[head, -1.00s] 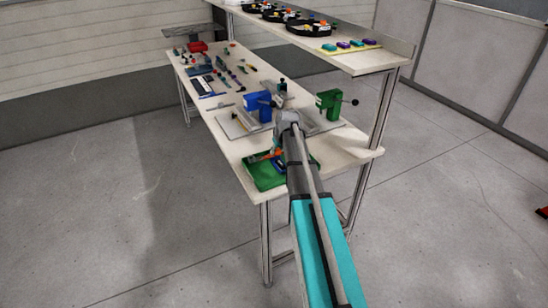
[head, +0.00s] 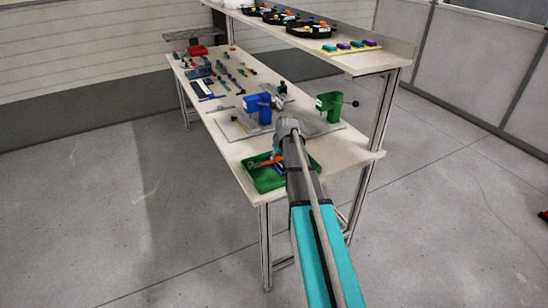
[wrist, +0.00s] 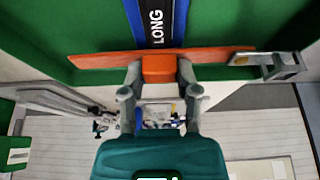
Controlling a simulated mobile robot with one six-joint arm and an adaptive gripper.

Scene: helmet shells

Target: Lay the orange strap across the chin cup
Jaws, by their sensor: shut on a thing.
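The orange strap (wrist: 95,60) runs crosswise in the wrist view, with a metal buckle (wrist: 270,66) at its right end. My gripper (wrist: 159,76) is shut on the orange block at the strap's middle, one finger on each side. In the head view the strap (head: 262,162) shows as a small orange piece over the green tray (head: 258,186), partly hidden by my arm. I cannot tell whether it touches the tray. I cannot make out the chin cup for sure in either view.
A blue and black piece marked LONG (wrist: 154,22) lies beyond the strap, against green. A blue fixture (head: 258,108) and a green fixture (head: 329,105) stand behind the tray. A shelf (head: 330,60) with black trays overhangs the right side of the table.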

